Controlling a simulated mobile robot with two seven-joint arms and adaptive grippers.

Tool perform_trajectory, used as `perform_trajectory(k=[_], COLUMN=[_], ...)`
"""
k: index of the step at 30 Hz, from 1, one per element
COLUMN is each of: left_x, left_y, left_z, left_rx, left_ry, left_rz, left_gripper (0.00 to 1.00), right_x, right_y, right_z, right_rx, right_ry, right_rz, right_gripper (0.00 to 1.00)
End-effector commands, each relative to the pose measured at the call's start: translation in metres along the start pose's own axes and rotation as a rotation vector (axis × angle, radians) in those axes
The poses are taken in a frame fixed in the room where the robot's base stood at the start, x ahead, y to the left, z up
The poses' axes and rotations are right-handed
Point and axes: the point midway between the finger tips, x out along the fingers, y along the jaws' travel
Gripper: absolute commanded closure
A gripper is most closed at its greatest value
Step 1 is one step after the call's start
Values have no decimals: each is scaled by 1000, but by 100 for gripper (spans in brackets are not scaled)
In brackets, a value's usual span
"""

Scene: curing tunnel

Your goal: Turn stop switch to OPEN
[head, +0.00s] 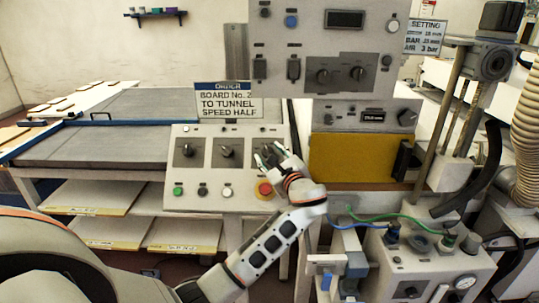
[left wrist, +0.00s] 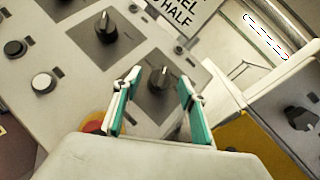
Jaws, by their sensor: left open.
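A sloped grey console (head: 215,205) carries a row of black rotary switches on grey plates. The left switch (head: 187,150) and middle switch (head: 226,152) show clearly in the head view. The right switch is mostly hidden behind my left gripper (head: 270,154) there. In the left wrist view this switch (left wrist: 158,80) shows between the two teal-lined fingers of my left gripper (left wrist: 158,92), with space on both sides. The fingers are open and hold nothing. The labels are too small to read, so I cannot tell which switch is the stop switch. My right gripper is out of view.
A red emergency button (head: 264,189) with a yellow collar sits just below the gripper; it is partly hidden in the left wrist view (left wrist: 96,123). Green, black and white buttons line the console's lower edge. A sign (head: 228,104) stands behind. A yellow panel (head: 350,157) is to the right.

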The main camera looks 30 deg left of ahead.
Motion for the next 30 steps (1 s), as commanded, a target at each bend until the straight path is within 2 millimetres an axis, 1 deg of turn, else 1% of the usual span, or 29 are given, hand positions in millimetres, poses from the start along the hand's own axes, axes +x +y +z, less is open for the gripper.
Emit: perform_trajectory(k=[5, 12, 18, 23, 30], left_x=[-29, -78, -106, -114, -115], left_y=[0, 0, 0, 0, 0], left_z=[-2, -1, -1, 0, 0], left_rx=[-1, -2, 0, 0, 0], left_ry=[5, 4, 2, 1, 0], left_rz=[-1, -1, 0, 1, 1], left_gripper=[58, 58, 58, 58, 58], right_x=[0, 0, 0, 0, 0], right_y=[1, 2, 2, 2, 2], right_z=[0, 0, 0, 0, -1], right_rx=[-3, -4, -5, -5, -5], right_ry=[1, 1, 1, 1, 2], right_rz=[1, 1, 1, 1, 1], right_gripper=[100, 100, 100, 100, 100])
